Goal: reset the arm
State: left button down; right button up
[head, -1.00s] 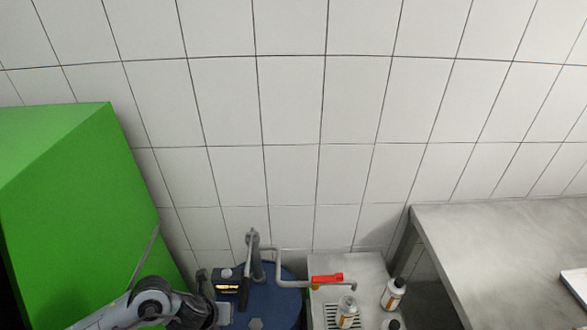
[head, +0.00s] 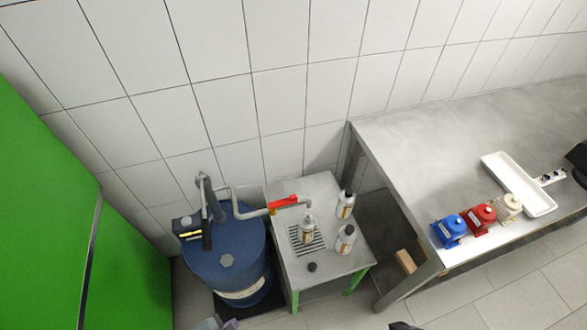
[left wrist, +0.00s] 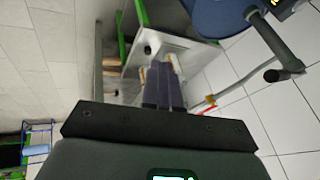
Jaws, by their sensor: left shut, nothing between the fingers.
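My left gripper (left wrist: 163,84) shows in the left wrist view with its two grey fingers together and nothing between them. Beyond the fingers, the small metal table and part of the blue drum show. In the head view only small pieces of my arms show along the bottom edge, a grey-blue one left of centre. The left fingertips cannot be made out there. A dark shape at the bottom edge right of centre is too cut off to identify. I cannot make out my right gripper in either view.
A blue drum (head: 226,262) with a hand pump stands beside a small metal table (head: 330,260) with several bottles. A long bench (head: 425,150) holds blue, red and beige pumps and a white tray (head: 515,183). A green block (head: 40,220) stands left.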

pick_arm(q)
jog(key=s+a+r+n+g+y, duration=0.2)
jog(key=a+r+n, duration=0.1)
jog(key=a+n, duration=0.5)
notch_tip(320, 180, up, 18)
jog(key=d+n+p, duration=0.1)
jog(key=p, duration=1.8)
jog(key=shift+s+d+r+n, duration=0.2)
jog(key=shift+d+n, duration=0.1)
jog(key=shift+n, duration=0.1)
jog(key=c, duration=1.8)
grip_release()
